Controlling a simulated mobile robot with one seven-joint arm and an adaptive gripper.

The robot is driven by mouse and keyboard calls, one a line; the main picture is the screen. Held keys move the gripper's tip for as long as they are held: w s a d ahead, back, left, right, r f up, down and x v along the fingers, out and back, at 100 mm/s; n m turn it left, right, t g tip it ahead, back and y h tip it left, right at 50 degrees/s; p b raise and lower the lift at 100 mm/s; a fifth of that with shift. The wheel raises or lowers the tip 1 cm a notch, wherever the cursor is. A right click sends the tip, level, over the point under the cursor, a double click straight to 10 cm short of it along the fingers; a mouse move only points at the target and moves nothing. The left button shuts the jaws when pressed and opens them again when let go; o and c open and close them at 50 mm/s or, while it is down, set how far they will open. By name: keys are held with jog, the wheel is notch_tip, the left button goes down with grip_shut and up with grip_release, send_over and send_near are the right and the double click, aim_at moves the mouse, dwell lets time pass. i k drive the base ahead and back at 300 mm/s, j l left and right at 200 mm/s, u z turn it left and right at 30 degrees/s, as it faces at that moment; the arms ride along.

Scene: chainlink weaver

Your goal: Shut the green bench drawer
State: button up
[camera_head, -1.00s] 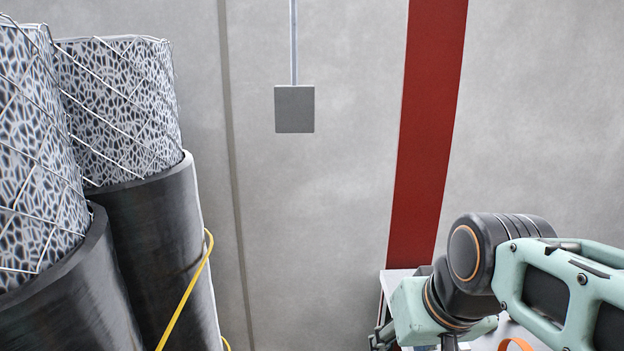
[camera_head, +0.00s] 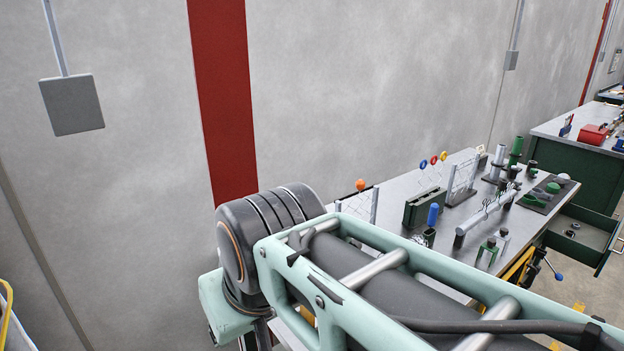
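The green bench drawer (camera_head: 574,236) stands pulled out at the right of the steel-topped workbench (camera_head: 395,205). Its dark open inside shows, with a few small items in it. A bar handle (camera_head: 609,243) runs along its outer right side. My pale green and black arm crosses the lower middle of the view, apart from the drawer in the picture and left of it. The fingers of my gripper do not show; they are below the frame or hidden behind my arm.
The bench top holds a silver rod fixture (camera_head: 487,213), a green box (camera_head: 425,207), a blue-handled tool (camera_head: 433,214) and a dark tray (camera_head: 548,193). A blue-knobbed lever (camera_head: 558,276) stands near the drawer. A second bench (camera_head: 560,130) with a red box (camera_head: 592,134) stands beyond.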

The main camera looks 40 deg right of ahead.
aim_at(598, 235)
jog(key=l+z, duration=0.1)
jog(key=z, duration=0.95)
jog(key=l+z, duration=0.6)
jog(key=z, duration=0.25)
jog(key=l+z, duration=0.2)
jog(key=l, duration=0.2)
jog(key=i+l+z, duration=0.25)
jog(key=i+l, duration=0.1)
jog(key=l, duration=0.3)
jog(key=i+l, duration=0.1)
jog(key=l, duration=0.3)
jog(key=l+z, duration=0.1)
jog(key=l, duration=0.25)
jog(key=i, duration=0.05)
